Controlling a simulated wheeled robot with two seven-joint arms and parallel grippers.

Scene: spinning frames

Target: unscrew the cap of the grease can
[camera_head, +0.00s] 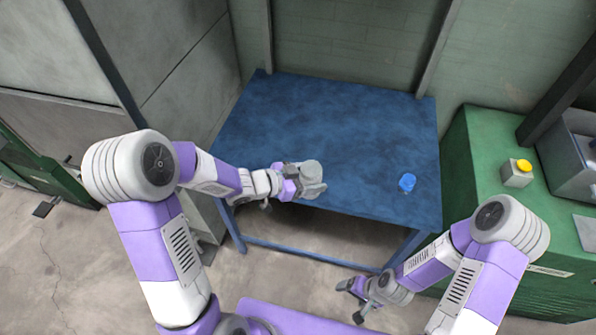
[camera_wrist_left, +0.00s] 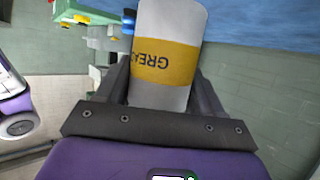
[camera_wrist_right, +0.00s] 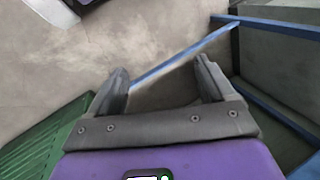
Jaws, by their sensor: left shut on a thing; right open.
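The grease can (camera_head: 311,172) is a pale grey cylinder held in my left gripper (camera_head: 312,186) near the front edge of the blue table. In the left wrist view the can (camera_wrist_left: 165,60) is whitish with a yellow band lettered "GREA", and the left fingers are closed on its sides. Its top looks plain and grey in the head view; I cannot make out a separate cap there. My right gripper (camera_head: 350,301) is open and empty, low in front of the table; its spread fingers also show in the right wrist view (camera_wrist_right: 162,75).
A small bright blue object (camera_head: 407,182) lies on the right of the blue table (camera_head: 320,120); I cannot tell what it is. The rest of the tabletop is clear. A green cabinet (camera_head: 483,150) with a yellow button box (camera_head: 517,174) stands to the right.

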